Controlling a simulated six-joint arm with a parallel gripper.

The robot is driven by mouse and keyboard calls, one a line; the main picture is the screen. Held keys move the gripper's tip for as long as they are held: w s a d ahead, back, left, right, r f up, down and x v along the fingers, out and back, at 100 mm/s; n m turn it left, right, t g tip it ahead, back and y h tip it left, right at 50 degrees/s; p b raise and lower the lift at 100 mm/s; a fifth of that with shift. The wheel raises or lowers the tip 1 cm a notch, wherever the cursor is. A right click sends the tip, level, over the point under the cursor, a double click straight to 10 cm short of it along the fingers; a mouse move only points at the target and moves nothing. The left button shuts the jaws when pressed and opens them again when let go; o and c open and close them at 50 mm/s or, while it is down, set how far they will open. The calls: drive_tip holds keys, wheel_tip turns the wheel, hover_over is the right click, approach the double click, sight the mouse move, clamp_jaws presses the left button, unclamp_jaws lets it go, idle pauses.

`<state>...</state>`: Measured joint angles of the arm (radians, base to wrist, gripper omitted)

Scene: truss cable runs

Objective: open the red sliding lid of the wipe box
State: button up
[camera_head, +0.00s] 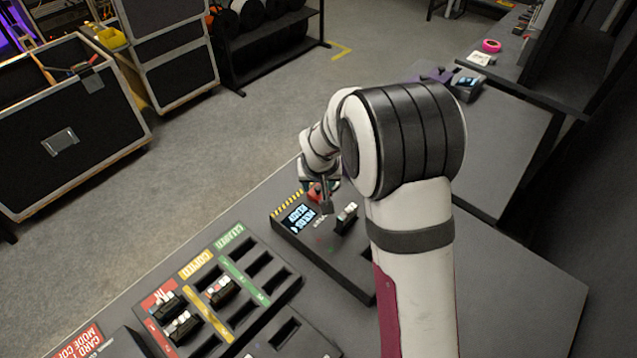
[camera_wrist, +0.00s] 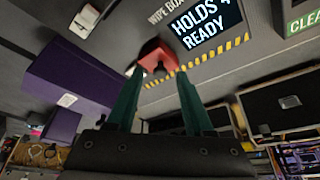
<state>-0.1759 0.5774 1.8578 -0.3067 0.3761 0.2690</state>
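The wipe box (camera_head: 335,255) is a dark, low box on the table, with a lit display reading "HOLDS 4 READY" that also shows in the wrist view (camera_wrist: 207,22). In the head view the lid (camera_head: 316,190) is partly hidden by my gripper (camera_head: 322,198). In the wrist view my gripper (camera_wrist: 159,72) has two teal fingers standing apart, with the red lid showing between and beyond their tips. I cannot tell whether the fingers touch it. Whether the lid has slid is unclear.
A connector (camera_head: 347,216) stands in the box right of the display. A slotted tray (camera_head: 262,303) with red, yellow and green labels holds several connectors in front. My arm covers the table's middle right. A purple block (camera_wrist: 75,72) shows left in the wrist view.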

drive_tip(key=v, duration=1.5)
drive_tip(key=shift+r, duration=0.4)
drive_tip(key=shift+s, duration=0.1)
drive_tip(key=s+d+f+m+g+y, duration=0.1)
drive_tip(key=s+m+g, duration=0.1)
drive_tip(key=s, duration=1.2)
drive_tip(key=s+d+f+m+g, duration=0.1)
drive_tip(key=s+d+m+g, duration=0.1)
drive_tip(key=s, duration=1.2)
drive_tip(key=shift+s+d+m+g+y, duration=0.25)
drive_tip(key=shift+m+g+y, duration=0.15)
drive_tip(key=shift+m, duration=0.4)
drive_tip(key=shift+f, duration=0.1)
clamp_jaws()
